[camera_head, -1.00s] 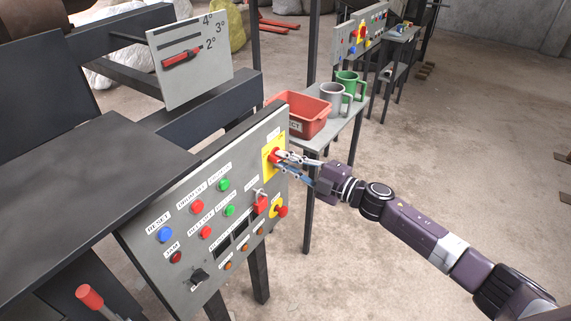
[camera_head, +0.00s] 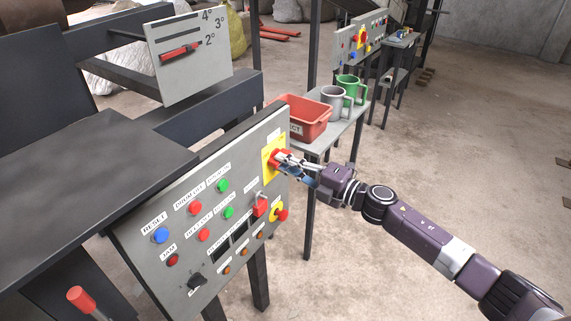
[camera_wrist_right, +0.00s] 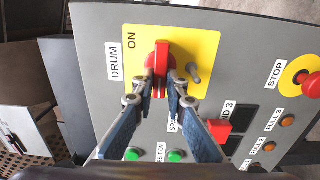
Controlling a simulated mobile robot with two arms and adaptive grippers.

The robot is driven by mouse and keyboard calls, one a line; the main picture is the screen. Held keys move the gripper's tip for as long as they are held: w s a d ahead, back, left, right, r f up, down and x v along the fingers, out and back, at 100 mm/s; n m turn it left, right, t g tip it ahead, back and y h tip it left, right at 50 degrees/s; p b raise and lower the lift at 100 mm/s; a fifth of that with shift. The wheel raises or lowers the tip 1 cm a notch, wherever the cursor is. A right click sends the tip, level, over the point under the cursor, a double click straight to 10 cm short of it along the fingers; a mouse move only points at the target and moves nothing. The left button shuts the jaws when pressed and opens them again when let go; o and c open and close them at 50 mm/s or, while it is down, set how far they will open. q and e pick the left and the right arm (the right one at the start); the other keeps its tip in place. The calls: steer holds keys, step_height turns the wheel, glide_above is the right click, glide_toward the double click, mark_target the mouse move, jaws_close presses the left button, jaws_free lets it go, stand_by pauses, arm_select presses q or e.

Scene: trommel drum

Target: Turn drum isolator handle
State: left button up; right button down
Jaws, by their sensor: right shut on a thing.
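The drum isolator handle (camera_wrist_right: 162,60) is a red rotary handle on a yellow plate (camera_wrist_right: 203,45) marked ON, beside a DRUM label. In the wrist view its grip runs up and down the picture, crosswise to the lettering's upright. My right gripper (camera_wrist_right: 163,88) has its fingertips on both sides of the grip and is shut on it. In the head view the handle (camera_head: 276,158) is at the panel's upper right, partly covered by my right gripper (camera_head: 283,159). A small metal peg (camera_wrist_right: 194,72) stands beside the handle. My left gripper is not in view.
Behind stands a side table with a red bin (camera_head: 300,118) and mugs (camera_head: 334,103). Floor at right is clear.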

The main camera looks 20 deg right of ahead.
steer(key=shift+f, duration=0.1)
steer(key=c, duration=1.9)
jaws_free()
steer(key=shift+c, duration=0.2)
steer(key=shift+s+d, duration=0.1)
steer(key=shift+s, duration=0.05)
steer(key=v, duration=1.1)
steer(key=shift+s+d, duration=0.25)
steer(key=shift+s, duration=0.05)
